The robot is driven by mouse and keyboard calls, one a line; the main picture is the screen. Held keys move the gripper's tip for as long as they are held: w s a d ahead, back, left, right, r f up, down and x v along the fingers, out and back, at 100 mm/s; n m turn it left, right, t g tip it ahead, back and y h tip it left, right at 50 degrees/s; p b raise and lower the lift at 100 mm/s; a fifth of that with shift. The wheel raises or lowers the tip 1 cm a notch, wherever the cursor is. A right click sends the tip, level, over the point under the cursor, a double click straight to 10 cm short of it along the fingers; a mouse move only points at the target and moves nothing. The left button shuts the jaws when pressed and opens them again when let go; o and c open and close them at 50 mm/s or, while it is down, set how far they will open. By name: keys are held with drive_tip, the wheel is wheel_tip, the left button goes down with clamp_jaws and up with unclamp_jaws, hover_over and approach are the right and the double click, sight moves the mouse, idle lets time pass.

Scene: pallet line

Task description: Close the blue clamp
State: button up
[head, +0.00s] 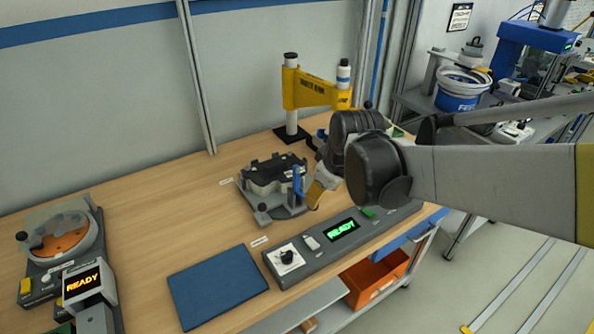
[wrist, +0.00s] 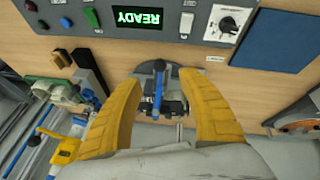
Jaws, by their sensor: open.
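The blue clamp (head: 298,181) is a small lever on the front right of a grey fixture (head: 264,215) on the wooden bench. Its handle stands up in the head view. In the wrist view the blue lever (wrist: 158,82) shows between my two yellow fingers, with the fixture's grey metal behind it. My gripper (head: 317,192) is open and just right of the lever in the head view. In the wrist view my gripper (wrist: 158,80) has its fingertips apart, one either side of the lever. I see no finger touching it; the exact depth is unclear.
A control box with a green READY display (head: 342,231) sits in front of the fixture. A blue mat (head: 217,286) lies to its left. A yellow arm on a post (head: 315,90) stands behind. An orange disc device (head: 60,244) is far left. Bare bench lies left of the fixture.

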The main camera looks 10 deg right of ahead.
drive_tip(key=b+x, duration=0.4)
drive_tip(key=x, duration=0.6)
drive_tip(key=shift+w+a+f, duration=0.1)
drive_tip(key=shift+w, duration=0.2)
clamp_jaws()
